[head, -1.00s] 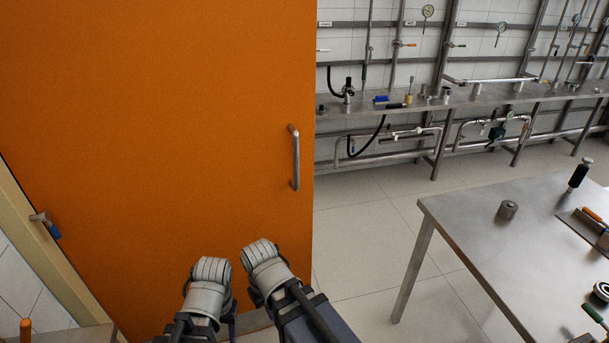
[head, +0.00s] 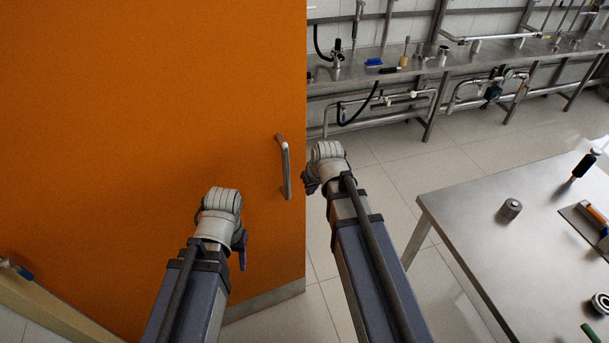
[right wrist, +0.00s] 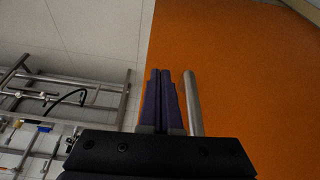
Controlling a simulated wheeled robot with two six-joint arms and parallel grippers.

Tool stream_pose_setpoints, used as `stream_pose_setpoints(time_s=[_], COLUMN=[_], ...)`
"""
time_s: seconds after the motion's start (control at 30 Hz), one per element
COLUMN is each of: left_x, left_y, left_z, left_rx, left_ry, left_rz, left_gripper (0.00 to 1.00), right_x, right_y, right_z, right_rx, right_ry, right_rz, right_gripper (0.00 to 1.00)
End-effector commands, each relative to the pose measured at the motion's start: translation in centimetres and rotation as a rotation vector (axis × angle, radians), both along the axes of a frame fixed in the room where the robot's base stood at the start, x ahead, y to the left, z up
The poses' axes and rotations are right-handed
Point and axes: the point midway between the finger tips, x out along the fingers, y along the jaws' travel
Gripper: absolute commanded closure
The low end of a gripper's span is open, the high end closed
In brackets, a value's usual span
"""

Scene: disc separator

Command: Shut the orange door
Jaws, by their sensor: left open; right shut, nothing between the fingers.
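The orange door (head: 130,120) fills the left of the head view, with the room visible past its free right edge. Its metal bar handle (head: 284,166) is upright near that edge. My right gripper (head: 308,184) is just right of the handle, by the door's edge. In the right wrist view my right gripper (right wrist: 165,100) is shut and empty. The handle (right wrist: 193,100) shows close beside its fingers there; I cannot tell if they touch. My left gripper (head: 242,252) is low in front of the door, left of the handle, its fingers mostly hidden by my wrist.
A tan frame strip (head: 50,310) with a blue-tipped lever (head: 18,269) is at lower left. A steel table (head: 470,220) with small tools stands on the right. A pipe bench (head: 470,70) runs along the back wall. Tiled floor (head: 400,165) lies between them.

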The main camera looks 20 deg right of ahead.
Motion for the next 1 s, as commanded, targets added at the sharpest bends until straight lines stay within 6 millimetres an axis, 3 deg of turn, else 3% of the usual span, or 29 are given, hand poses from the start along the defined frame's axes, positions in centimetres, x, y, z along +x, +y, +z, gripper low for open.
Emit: stream_pose_setpoints(time_s=[0.27,0.47,1.0], left_x=[0.0,0.0,0.0], left_y=[0.0,0.0,0.0], left_z=[-0.1,-1.3,-8.3], left_rx=[0.0,0.0,0.0], left_ry=[0.0,0.0,0.0], left_rz=[0.0,0.0,0.002], left_gripper=[0.45,0.45,0.45], right_x=[0.2,0.6,3.3], right_y=[-0.2,-0.1,0.3], right_z=[-0.1,-1.2,-8.3], right_rx=[0.001,0.001,0.0], right_ry=[-0.005,-0.005,-0.005], right_rz=[-0.002,-0.002,-0.001], right_gripper=[1.0,1.0,1.0])
